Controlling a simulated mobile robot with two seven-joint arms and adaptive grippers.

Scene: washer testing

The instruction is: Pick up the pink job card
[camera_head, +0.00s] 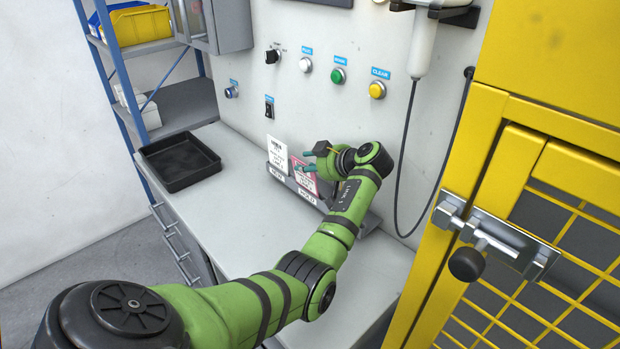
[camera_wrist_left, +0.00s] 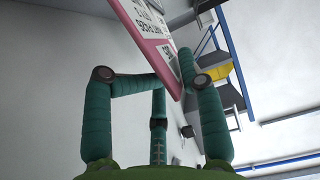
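The pink job card (camera_head: 301,174) leans in a holder on the bench against the wall panel, beside a white card (camera_head: 278,155) to its left. My left gripper (camera_head: 305,161) is at the pink card's upper right, its teal fingers partly over the card. In the left wrist view, the pink-edged card (camera_wrist_left: 150,35) reaches down between the bent fingertips of my left gripper (camera_wrist_left: 180,78). I cannot tell whether both sides press on it. The card appears to be still at the holder. My right gripper is in neither view.
The card holder (camera_head: 309,195) has labelled slots. A black tray (camera_head: 180,163) sits on the bench to the left. Knobs and buttons, including a yellow button (camera_head: 377,90), are on the wall above. A hanging cable and a yellow cage door (camera_head: 500,150) stand to the right.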

